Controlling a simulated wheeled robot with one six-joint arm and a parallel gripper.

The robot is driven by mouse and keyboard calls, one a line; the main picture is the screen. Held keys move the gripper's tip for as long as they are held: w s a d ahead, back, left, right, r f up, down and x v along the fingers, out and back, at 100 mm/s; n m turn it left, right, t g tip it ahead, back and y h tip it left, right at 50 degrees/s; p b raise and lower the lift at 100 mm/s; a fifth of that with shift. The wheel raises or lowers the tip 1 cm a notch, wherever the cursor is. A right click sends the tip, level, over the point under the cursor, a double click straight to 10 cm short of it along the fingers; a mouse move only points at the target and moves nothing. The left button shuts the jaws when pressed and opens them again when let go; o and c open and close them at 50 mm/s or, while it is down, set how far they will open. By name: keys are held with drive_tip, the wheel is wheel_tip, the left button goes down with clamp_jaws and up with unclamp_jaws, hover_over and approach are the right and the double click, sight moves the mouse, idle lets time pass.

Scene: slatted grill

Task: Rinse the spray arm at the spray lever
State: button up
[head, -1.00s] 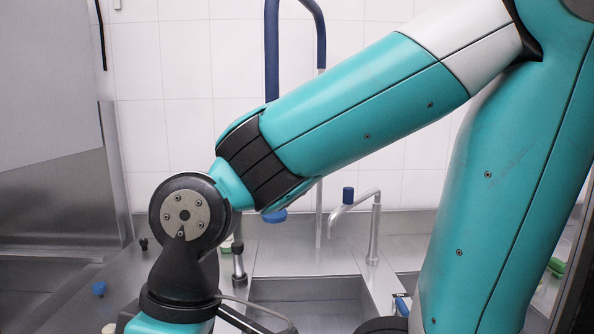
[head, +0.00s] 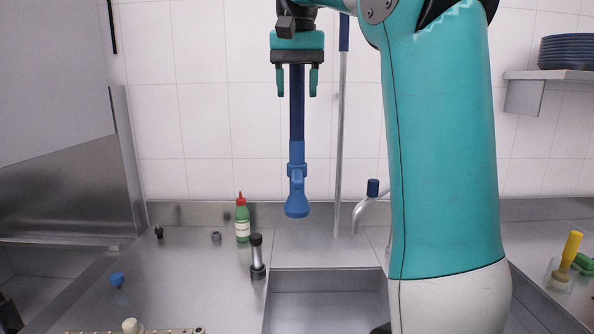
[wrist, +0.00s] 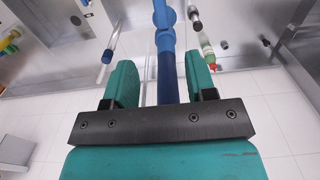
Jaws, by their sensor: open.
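The blue spray head (head: 297,200) hangs nose down in front of the tiled wall, below a dark blue hose (head: 297,105). A collar with a small lever-like part (head: 297,171) sits at its top. My gripper (head: 297,92) is open above it, one finger on each side of the hose in the head view. In the wrist view the hose (wrist: 167,75) also runs between the fingers of my gripper (wrist: 161,80); I cannot tell if they touch. A pale bar with holes and a cream knob (head: 130,326), perhaps the spray arm, is cut off at the bottom left.
A steel sink (head: 325,300) lies below the spray head. A green bottle (head: 242,222) and a black-topped post (head: 257,258) stand left of it. A faucet (head: 362,210) and a thin upright pipe (head: 340,150) are to its right. Blue plates (head: 567,50) sit on a shelf.

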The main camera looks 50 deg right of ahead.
sight(297, 175)
wheel_tip(297, 175, down, 17)
drive_tip(key=shift+f, duration=0.1)
idle(0.3)
drive_tip(key=shift+c, duration=0.2)
clamp_jaws()
